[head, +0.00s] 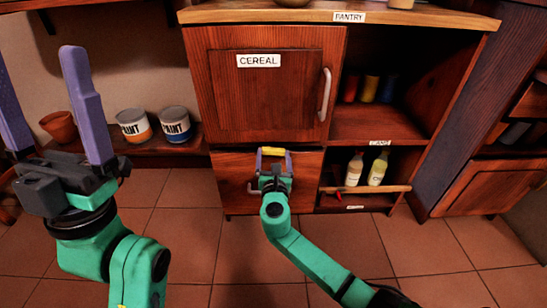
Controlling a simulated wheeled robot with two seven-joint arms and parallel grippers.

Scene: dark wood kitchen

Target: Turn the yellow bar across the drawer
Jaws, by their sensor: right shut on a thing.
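The yellow bar (273,151) shows as a short piece at the top of the wooden drawer (230,168), below the cereal door. It looks roughly level from left to right. My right gripper (273,157) is shut on it, with a purple finger at each side. The gripper hides part of the drawer front and whatever holds the bar. A metal drawer handle (252,190) shows just left of the gripper. My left gripper (48,105) is open and empty, raised at the left, well away from the drawer.
The cereal door (255,95) above is closed. Open shelves to its right hold spools (369,89) and two bottles (353,169). Paint cans (134,126) and a clay pot (59,126) stand on a low shelf at left. The tiled floor in front is clear.

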